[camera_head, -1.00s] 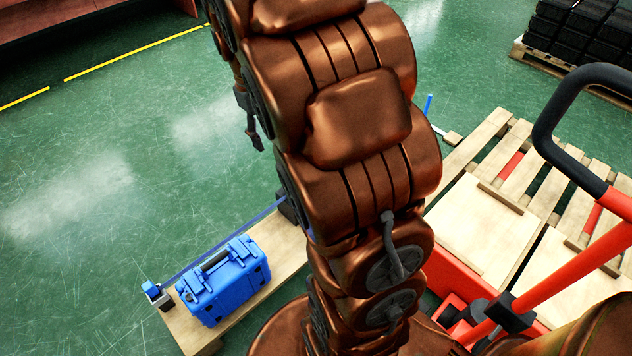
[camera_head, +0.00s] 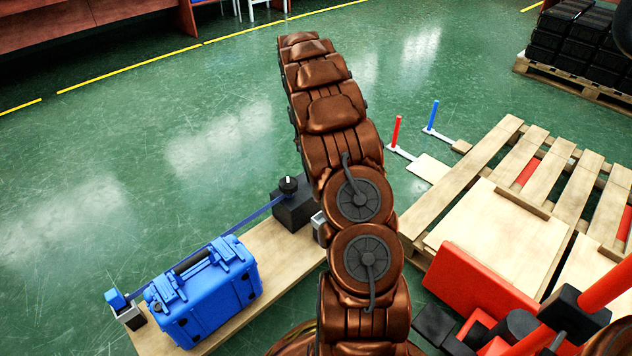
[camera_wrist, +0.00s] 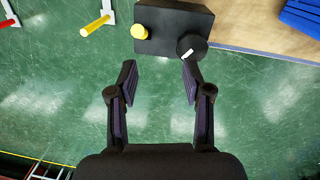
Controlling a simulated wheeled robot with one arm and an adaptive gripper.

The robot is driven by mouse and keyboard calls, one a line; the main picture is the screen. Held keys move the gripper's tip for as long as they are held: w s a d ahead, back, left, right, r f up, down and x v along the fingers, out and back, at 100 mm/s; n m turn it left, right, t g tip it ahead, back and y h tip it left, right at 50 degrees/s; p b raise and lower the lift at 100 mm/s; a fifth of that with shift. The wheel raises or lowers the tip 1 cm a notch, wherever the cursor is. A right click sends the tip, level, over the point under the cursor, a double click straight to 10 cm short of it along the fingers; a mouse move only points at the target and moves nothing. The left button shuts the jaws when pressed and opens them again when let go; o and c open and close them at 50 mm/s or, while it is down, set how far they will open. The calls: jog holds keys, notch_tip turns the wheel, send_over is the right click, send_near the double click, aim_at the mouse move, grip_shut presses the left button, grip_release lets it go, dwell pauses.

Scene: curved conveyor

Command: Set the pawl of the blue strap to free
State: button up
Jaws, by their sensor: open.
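The blue strap (camera_head: 250,216) runs along the plank, past the blue case (camera_head: 205,298), to a black box (camera_head: 296,212) with a round knob on top. In the wrist view the black box (camera_wrist: 172,22) has a yellow peg (camera_wrist: 140,32) and a black knob (camera_wrist: 192,47) with a white mark. Which part is the pawl I cannot tell. My gripper (camera_wrist: 158,78) is open and empty, with its fingertips just short of the box and pointing toward it. In the head view my arm hides the gripper.
Thin red (camera_head: 395,132) and blue (camera_head: 433,115) posts stand on the floor beyond my arm. A yellow post (camera_wrist: 95,26) shows left of the box in the wrist view. A wooden pallet (camera_head: 468,185) lies at right. Green floor left of the plank (camera_head: 270,250) is clear.

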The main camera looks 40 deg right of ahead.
jog(key=d+f+b, duration=0.1)
jog(key=f, duration=0.1)
jog(key=d+f+b, duration=0.1)
jog(key=d+f, duration=0.1)
jog(key=f, duration=0.1)
jog(key=w+d+f, duration=0.1)
jog(key=f, duration=0.2)
jog(key=shift+d+b, duration=0.15)
jog(key=shift+b, duration=0.25)
jog(key=f+b, duration=0.1)
jog(key=f, duration=0.1)
jog(key=f+b, duration=0.1)
jog(key=f, duration=0.2)
jog(key=f+b, duration=0.1)
jog(key=f, duration=0.1)
jog(key=shift+d+f, duration=0.25)
jog(key=shift+f, duration=0.05)
jog(key=shift+c, duration=0.4)
grip_shut()
